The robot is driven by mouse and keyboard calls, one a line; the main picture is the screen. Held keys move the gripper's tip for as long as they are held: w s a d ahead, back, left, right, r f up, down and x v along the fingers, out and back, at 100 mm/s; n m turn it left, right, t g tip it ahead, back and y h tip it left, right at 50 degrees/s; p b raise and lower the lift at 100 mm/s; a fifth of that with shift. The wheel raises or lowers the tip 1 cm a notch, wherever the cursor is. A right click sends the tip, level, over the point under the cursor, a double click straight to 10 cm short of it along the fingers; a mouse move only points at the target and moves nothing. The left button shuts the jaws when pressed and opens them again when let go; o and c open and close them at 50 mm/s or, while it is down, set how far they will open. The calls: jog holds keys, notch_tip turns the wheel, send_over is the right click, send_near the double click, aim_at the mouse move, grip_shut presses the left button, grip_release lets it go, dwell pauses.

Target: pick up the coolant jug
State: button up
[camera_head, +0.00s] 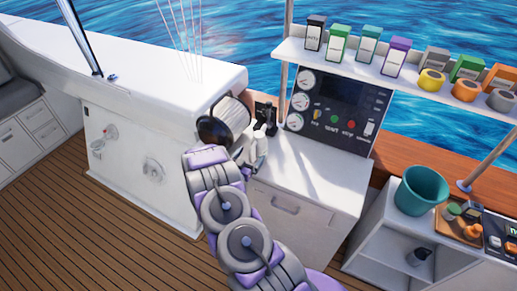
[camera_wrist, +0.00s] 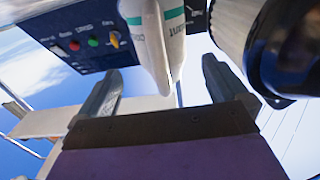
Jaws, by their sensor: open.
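The coolant jug (camera_wrist: 153,38) is white with teal bands and partly readable lettering. In the wrist view it fills the upper middle, cut off by the top edge. My gripper (camera_wrist: 162,68) is open, with one grey finger on each side of the jug. The jug reaches between the fingers in the picture; I cannot tell whether they touch it. In the head view my arm reaches to the white counter (camera_head: 315,180), and a small white shape beside the arm's end appears to be the jug, mostly hidden.
A ribbed white cylinder with a black end (camera_head: 230,120) stands close left of the counter. Behind is a control panel (camera_head: 338,105) with gauges. A shelf (camera_head: 400,80) above holds boxes and tape rolls. A teal bucket (camera_head: 422,190) stands at right.

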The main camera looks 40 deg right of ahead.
aim_at(255, 149)
jog(key=shift+f+b+x, duration=0.15)
jog(key=shift+b+x, duration=0.1)
jog(key=shift+x, duration=1.25)
jog(key=shift+f+b+x, duration=0.2)
jog(key=shift+b+x, duration=0.05)
jog(key=shift+x, duration=1.25)
jog(key=shift+a, duration=0.3)
jog(key=shift+c, duration=0.4)
jog(key=shift+a+r, duration=0.1)
jog(key=shift+a, duration=0.05)
jog(key=c, duration=1.4)
